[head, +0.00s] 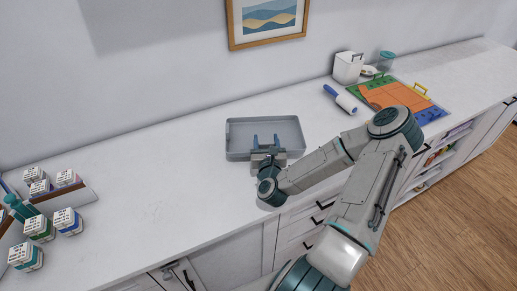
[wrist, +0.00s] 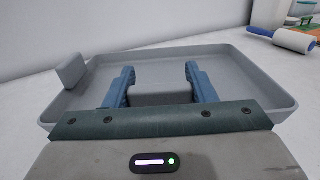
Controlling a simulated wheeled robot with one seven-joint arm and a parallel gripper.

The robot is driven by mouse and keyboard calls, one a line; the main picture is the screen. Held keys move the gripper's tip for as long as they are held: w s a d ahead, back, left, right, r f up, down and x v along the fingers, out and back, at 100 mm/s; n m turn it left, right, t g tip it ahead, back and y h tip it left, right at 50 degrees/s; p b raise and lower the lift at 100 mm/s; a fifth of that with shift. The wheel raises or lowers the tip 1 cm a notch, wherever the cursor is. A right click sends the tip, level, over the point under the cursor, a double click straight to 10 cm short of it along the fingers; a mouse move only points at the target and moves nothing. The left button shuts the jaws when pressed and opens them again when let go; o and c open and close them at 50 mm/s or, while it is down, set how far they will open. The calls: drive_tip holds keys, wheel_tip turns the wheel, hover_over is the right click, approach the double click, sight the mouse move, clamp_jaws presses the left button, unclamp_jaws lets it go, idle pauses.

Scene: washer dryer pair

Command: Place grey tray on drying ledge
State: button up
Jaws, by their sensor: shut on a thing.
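The grey tray (head: 238,141) is a shallow rectangular tray with raised walls, lying level at the white counter, near its middle. Whether its base touches the counter is hard to tell. My gripper (head: 265,141) is at the tray's near side, its blue fingers pointing toward the wall. In the wrist view, the two fingers (wrist: 160,82) stand on either side of a grey block (wrist: 160,93) on the tray and grip it. Another grey block (wrist: 71,69) shows at the tray's left rim. The near rim is hidden behind my gripper. I cannot make out a separate drying ledge.
The counter (head: 150,180) is clear left of the tray. Several labelled boxes (head: 40,225) stand at the far left. A blue-handled lint roller (head: 341,99), a white container (head: 348,68) and an orange-and-green board (head: 395,95) are to the right. The wall is behind.

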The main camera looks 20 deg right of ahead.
wheel_tip(320, 180, down, 4)
drive_tip(key=shift+a+f+b, duration=0.1)
drive_tip(key=shift+b, duration=1.15)
drive_tip(key=shift+f, duration=0.1)
drive_tip(key=o, duration=1.2)
drive_tip(key=shift+s+r, duration=0.1)
drive_tip(key=shift+r, duration=0.15)
